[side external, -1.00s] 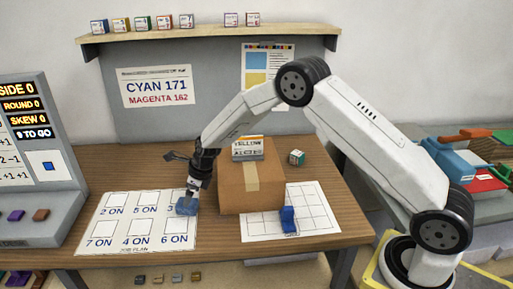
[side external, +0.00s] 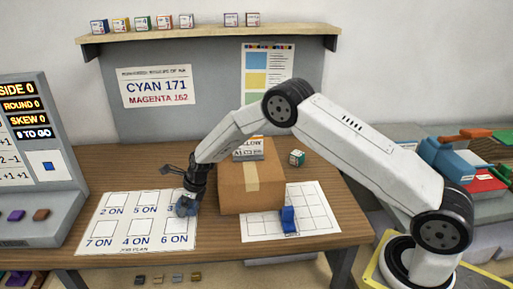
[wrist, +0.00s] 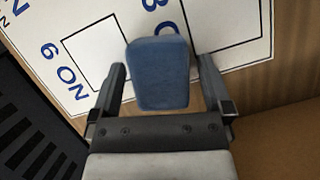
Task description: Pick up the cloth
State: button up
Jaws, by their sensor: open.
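The cloth, a blue rounded pad (wrist: 158,72), lies between the two fingers of my gripper (wrist: 160,68) in the wrist view. A gap shows between the cloth and each finger. In the side view the cloth (side external: 184,210) is at the right edge of the white job plan sheet (side external: 128,224), near the 3 and 6 squares. My gripper (side external: 189,200) is open, low over the cloth, and hides part of it. I cannot tell whether the fingertips touch the sheet.
A cardboard box (side external: 236,196) stands close to the right of my gripper. A second blue object (side external: 288,220) stands on a gridded sheet (side external: 318,208) farther right. A small cube (side external: 297,157) sits behind it. A grey scoreboard console (side external: 40,150) stands at the left.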

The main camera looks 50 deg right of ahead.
dwell(0.4)
jog(key=c, duration=1.1)
jog(key=shift+r, duration=0.1)
jog(key=shift+r, duration=0.7)
jog(key=s+r, duration=0.3)
jog(key=s, duration=0.1)
jog(key=s+r, duration=0.4)
jog(key=s, duration=0.1)
jog(key=s+d+r, duration=0.1)
jog(key=s+r, duration=0.3)
jog(key=s, duration=0.1)
jog(key=shift+d+r, duration=0.1)
jog(key=shift+r, duration=0.1)
